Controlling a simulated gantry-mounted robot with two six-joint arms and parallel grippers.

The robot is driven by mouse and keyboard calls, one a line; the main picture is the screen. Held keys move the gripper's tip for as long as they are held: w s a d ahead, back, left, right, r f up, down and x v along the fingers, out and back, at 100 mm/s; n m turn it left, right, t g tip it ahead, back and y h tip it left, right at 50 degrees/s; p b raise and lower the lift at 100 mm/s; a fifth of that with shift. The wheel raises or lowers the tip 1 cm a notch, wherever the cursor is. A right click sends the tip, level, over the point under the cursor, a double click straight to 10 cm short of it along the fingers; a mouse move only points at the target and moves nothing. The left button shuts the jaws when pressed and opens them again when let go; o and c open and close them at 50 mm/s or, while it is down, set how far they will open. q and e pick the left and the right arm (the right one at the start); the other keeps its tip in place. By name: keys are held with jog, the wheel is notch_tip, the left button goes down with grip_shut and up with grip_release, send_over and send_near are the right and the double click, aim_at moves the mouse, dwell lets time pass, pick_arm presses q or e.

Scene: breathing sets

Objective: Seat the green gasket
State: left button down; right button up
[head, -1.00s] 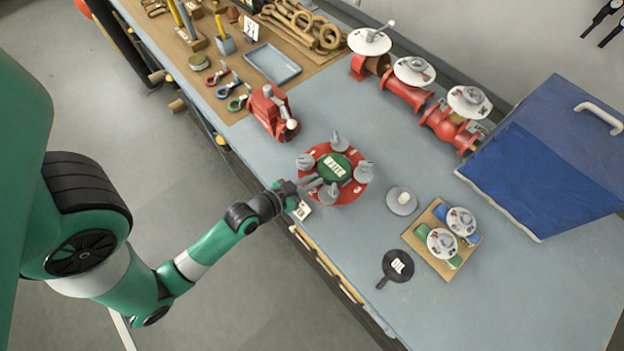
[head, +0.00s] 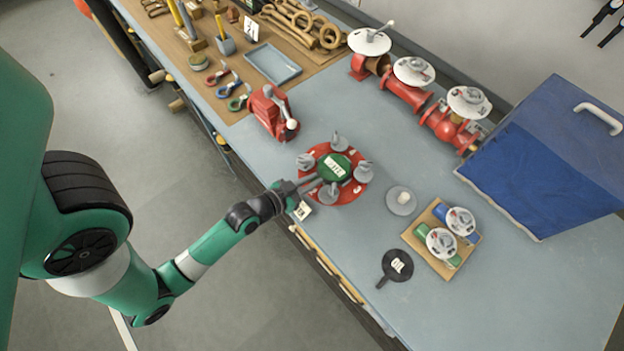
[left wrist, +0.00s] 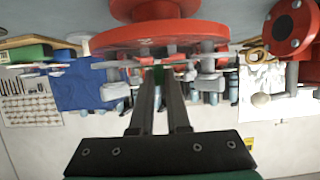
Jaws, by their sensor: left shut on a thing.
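The green gasket (head: 334,168) is a flat round disc with a white label. It is over the middle of the red flange (head: 350,192), among several grey upright bolts (head: 362,171). From the head view I cannot tell whether it lies flat on the flange face or is slightly above it. My left gripper (head: 312,184) reaches in from the lower left between bolts and is shut on the gasket's near edge or handle. In the left wrist view, a bit of green (left wrist: 160,74) shows between the fingertips, close to the red flange (left wrist: 160,37). My right gripper is not in view.
A red vise-like block (head: 272,112) stands left of the flange. A grey disc with a pale knob (head: 401,200), a black OIL paddle (head: 397,266) and a wooden tray (head: 428,258) lie to the right. Red valves (head: 405,92) and a blue box (head: 545,165) stand behind.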

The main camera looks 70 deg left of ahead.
pick_arm(q)
jog(key=shift+f+b, duration=0.9)
jog(key=shift+f, duration=0.2)
jog(key=c, duration=0.8)
grip_release()
jog(key=shift+a, duration=0.1)
jog(key=v, duration=0.5)
jog(key=shift+s+d, duration=0.25)
jog(key=shift+s, duration=0.1)
jog(key=b+v, duration=0.3)
jog(key=v, duration=0.3)
jog(key=shift+a+r+b, duration=0.15)
jog(key=shift+b, duration=0.2)
jog(key=shift+w, duration=0.1)
